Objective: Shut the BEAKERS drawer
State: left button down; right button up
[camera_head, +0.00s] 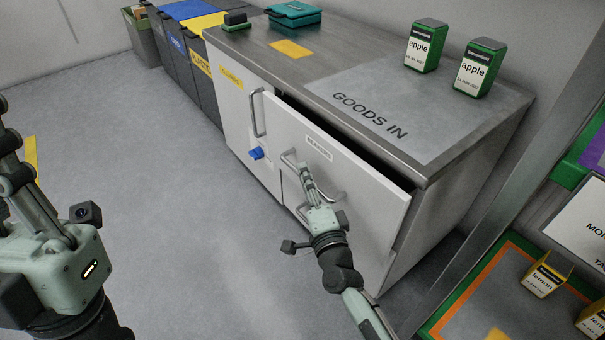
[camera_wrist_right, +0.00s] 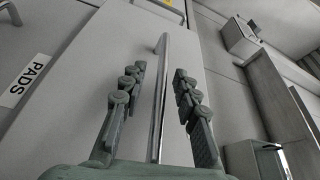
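The drawer with a small label, too blurred to read surely, has a white front (camera_head: 365,190) on the steel-topped cabinet. It stands partly open, with a dark gap under the worktop. Its bar handle (camera_head: 327,183) crosses the front. My right gripper (camera_head: 300,172) is at this handle. In the right wrist view, the right gripper (camera_wrist_right: 157,85) is open, with a metal bar handle (camera_wrist_right: 160,105) running between its fingers and gaps on both sides. My left gripper (camera_head: 14,165) is at the left edge, away from the cabinet; its fingertips are partly cut off.
Two green apple boxes (camera_head: 425,46) stand on the worktop (camera_head: 325,88). Bins (camera_head: 178,62) line the back left. A shelf rack stands right. The floor (camera_head: 160,200) is clear.

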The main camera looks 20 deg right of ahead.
aim_at(320, 172)
jog(key=shift+s, duration=0.1)
jog(key=shift+c, duration=0.5)
grip_shut()
jog(key=d, duration=0.2)
jog(key=w+d, duration=0.1)
jog(key=shift+w+d, duration=0.2)
jog(key=shift+d, duration=0.15)
jog(key=shift+d+r, duration=0.15)
jog(key=shift+d, duration=0.1)
jog(key=shift+o, duration=0.5)
grip_release()
jog(key=shift+w, duration=0.1)
